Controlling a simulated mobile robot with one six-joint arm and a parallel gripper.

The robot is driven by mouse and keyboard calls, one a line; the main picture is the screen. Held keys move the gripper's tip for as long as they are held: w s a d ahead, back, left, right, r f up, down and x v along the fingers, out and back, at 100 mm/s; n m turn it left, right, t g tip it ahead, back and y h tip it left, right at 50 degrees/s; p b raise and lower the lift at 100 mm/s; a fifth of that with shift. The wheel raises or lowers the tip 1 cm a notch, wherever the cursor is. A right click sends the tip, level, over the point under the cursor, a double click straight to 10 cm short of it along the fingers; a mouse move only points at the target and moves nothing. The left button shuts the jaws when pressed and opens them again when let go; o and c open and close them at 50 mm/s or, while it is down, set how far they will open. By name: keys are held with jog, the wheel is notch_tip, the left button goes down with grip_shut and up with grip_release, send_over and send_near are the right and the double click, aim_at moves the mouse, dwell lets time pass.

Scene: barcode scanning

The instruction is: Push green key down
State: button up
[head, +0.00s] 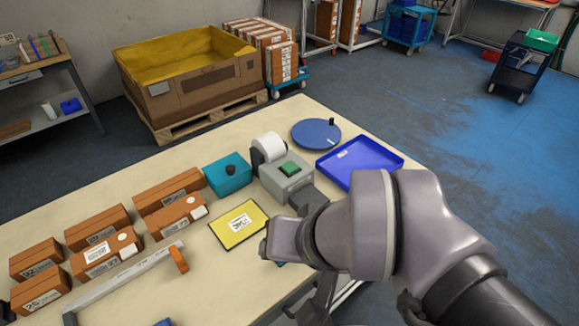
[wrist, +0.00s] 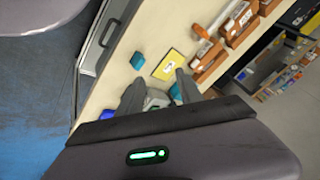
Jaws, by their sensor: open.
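The green key (head: 291,169) sits on top of a grey label printer (head: 284,187) near the table's far side in the head view. My gripper (head: 305,196) is close to the printer's right front side, largely hidden by my own arm. In the wrist view my gripper (wrist: 159,78) is open, its two dark fingers apart with nothing held between them. Part of the printer (wrist: 157,99) shows between the fingers. Whether a finger touches the printer cannot be told.
A white roll (head: 268,148) stands behind the printer. A teal box (head: 229,175) is left of it, a blue tray (head: 360,162) right, and a round blue disc (head: 316,134) behind. A yellow labelled card (head: 239,225) lies in front. Several brown boxes (head: 97,227) stand left.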

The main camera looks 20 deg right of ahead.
grip_shut()
dwell(1.5)
